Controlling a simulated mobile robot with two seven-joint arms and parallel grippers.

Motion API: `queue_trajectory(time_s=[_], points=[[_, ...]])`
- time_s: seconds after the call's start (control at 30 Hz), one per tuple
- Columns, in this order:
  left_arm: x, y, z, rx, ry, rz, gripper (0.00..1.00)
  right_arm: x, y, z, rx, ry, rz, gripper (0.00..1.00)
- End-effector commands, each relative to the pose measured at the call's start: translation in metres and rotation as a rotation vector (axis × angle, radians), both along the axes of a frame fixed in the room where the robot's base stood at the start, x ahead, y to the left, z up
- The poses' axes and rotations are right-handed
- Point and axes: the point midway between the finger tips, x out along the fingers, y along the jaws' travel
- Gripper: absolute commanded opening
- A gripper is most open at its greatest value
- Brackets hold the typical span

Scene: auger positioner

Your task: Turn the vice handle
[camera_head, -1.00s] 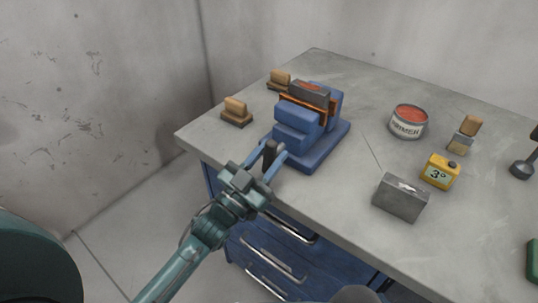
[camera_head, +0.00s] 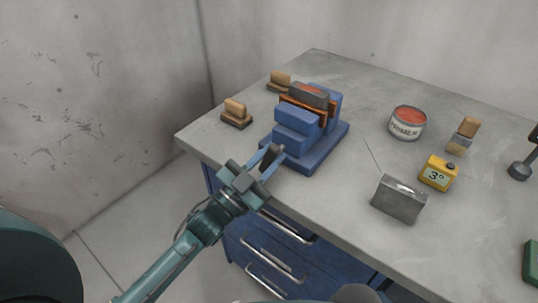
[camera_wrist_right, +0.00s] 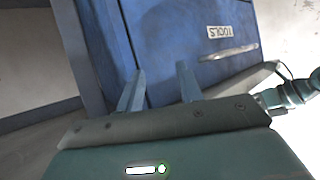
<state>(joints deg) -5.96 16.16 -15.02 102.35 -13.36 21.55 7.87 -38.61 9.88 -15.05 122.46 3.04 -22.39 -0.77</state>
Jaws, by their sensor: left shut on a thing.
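The blue vice (camera_head: 298,133) stands near the left front corner of the grey workbench, with a dark grey block (camera_head: 312,95) and an orange-brown layer between its jaws. Its dark handle (camera_head: 271,154) sticks out at the front, tilted. My left gripper (camera_head: 270,160) is shut on the handle, with a finger on each side; the fingers hide part of it. My right gripper (camera_wrist_right: 158,88) shows only in the right wrist view. Its fingers are apart with nothing between them, in front of the blue cabinet (camera_wrist_right: 180,35) marked TOOLS.
The workbench (camera_head: 340,200) also carries two wooden-handled brushes (camera_head: 236,112) left of the vice. To the right are a primer can (camera_head: 407,123), a yellow gauge (camera_head: 438,173), a metal block (camera_head: 399,198) and another wooden-topped piece (camera_head: 464,135). Drawers with bar handles (camera_head: 270,262) lie below.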

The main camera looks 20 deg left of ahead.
Motion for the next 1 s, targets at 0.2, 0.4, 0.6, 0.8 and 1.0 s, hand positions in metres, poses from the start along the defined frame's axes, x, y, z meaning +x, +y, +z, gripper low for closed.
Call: queue_trajectory(time_s=[0.2,0.4,0.6,0.8,1.0], points=[[-0.0001,-0.0004,0.0011,0.176,-0.062,-0.001,0.0,-0.0011,-0.0018,0.0053,-0.021,0.002,0.008,0.36],[-0.0006,-0.0011,0.0004,0.316,-0.113,-0.001,0.0,-0.0022,-0.0032,0.008,-0.042,0.003,0.021,0.36],[-0.0006,-0.0016,-0.0003,0.418,-0.152,-0.001,0.0,-0.0043,-0.0042,0.0047,-0.047,0.019,0.02,0.36],[-0.0008,-0.0021,-0.0014,0.478,-0.174,0.0,0.0,-0.0032,-0.006,0.0059,-0.045,0.022,0.008,0.36],[-0.0009,-0.0023,-0.0021,0.499,-0.181,0.0,0.01,-0.0018,-0.0064,0.007,-0.039,0.022,-0.002,0.36]])
